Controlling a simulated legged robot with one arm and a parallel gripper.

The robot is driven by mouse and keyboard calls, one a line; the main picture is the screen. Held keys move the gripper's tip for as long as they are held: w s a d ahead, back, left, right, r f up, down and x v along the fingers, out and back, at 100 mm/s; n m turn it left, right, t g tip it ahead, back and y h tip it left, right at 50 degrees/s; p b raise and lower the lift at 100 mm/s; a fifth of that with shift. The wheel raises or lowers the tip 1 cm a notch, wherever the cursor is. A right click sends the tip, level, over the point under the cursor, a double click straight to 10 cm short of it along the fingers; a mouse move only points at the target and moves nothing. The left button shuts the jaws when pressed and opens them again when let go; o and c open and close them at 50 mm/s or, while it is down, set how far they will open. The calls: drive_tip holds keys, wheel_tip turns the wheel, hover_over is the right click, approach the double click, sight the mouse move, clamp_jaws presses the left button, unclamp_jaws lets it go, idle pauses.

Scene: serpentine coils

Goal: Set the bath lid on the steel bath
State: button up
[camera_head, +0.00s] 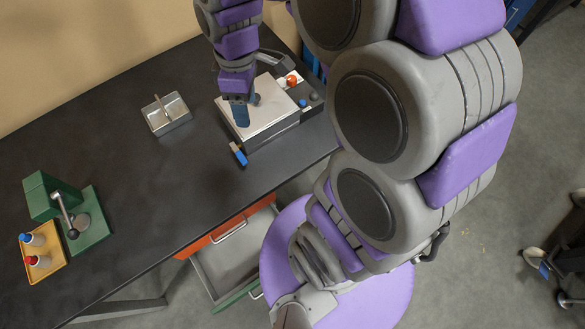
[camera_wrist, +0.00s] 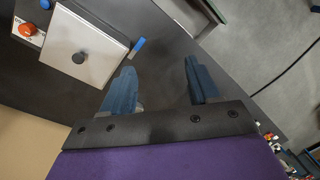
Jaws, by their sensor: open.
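The bath lid (camera_head: 277,114) is a pale, flat, square plate with a dark round knob. It lies over the top of the boxy steel bath (camera_head: 272,137) on the bench and covers its opening; small gaps at the edges are too small to tell. In the wrist view the lid (camera_wrist: 95,42) shows at upper left, knob in its middle. My gripper (camera_head: 240,115) appears over the lid's left part in the head view. In the wrist view my gripper (camera_wrist: 162,86) has its blue fingers apart, nothing between them, with the lid and knob off to their left.
A small metal tray (camera_head: 170,126) holds a stick-like item. A green press (camera_head: 88,222) and yellow tray (camera_head: 50,272) stand at left. A drawer (camera_head: 235,255) is open below.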

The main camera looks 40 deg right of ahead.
drive_tip(key=s+m, duration=1)
drive_tip(key=s, duration=0.8)
drive_tip(key=shift+s+a+g+h, duration=0.3)
drive_tip(key=shift+a+g+h, duration=0.1)
